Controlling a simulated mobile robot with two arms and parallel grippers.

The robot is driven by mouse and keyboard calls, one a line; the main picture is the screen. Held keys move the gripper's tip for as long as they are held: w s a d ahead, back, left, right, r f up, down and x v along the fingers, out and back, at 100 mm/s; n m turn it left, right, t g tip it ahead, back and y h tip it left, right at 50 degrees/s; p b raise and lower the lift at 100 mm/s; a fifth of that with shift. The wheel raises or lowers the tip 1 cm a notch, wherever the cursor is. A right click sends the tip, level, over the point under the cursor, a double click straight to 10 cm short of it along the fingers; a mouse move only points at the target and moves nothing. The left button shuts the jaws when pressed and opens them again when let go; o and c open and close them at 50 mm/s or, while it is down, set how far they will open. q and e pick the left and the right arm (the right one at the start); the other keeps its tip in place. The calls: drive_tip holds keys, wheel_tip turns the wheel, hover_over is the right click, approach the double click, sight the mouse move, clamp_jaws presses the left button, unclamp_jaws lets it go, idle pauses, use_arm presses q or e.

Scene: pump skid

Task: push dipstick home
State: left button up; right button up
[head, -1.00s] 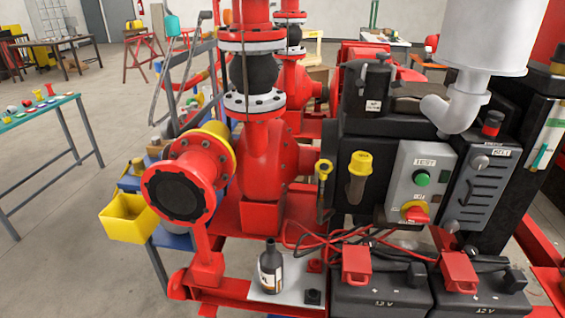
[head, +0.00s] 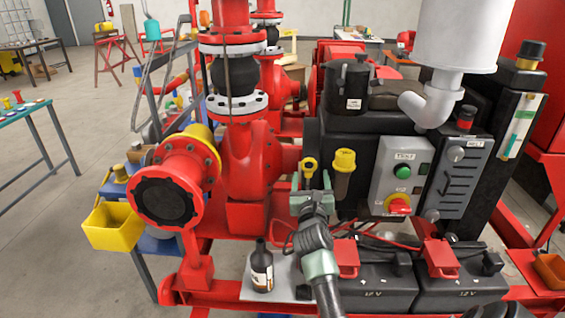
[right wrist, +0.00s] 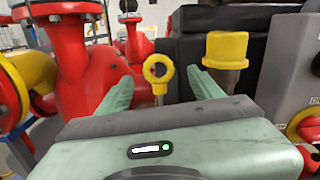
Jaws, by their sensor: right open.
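The dipstick (head: 309,166) has a yellow ring handle and stands upright at the left side of the black engine. In the right wrist view its ring handle (right wrist: 158,72) shows between my fingers, with a short yellow stem below it. My right gripper (head: 311,182) is open just in front of and below the ring. In the right wrist view the gripper (right wrist: 160,88) has one green finger on each side of the dipstick, apart from it. The lower part of the dipstick is hidden behind the gripper.
A yellow-capped filler tube (head: 343,163) stands close to the right of the dipstick. A grey control box (head: 402,172) is further right. Below are a dark bottle (head: 261,267) and two black batteries (head: 372,285). The red pump (head: 246,165) is to the left.

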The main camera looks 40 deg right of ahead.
sight(309, 168)
drive_tip(key=shift+m, duration=0.7)
drive_tip(key=p+x, duration=0.1)
drive_tip(key=x, duration=0.7)
drive_tip(key=shift+w+r, duration=0.15)
drive_tip(key=shift+w, duration=0.05)
clamp_jaws()
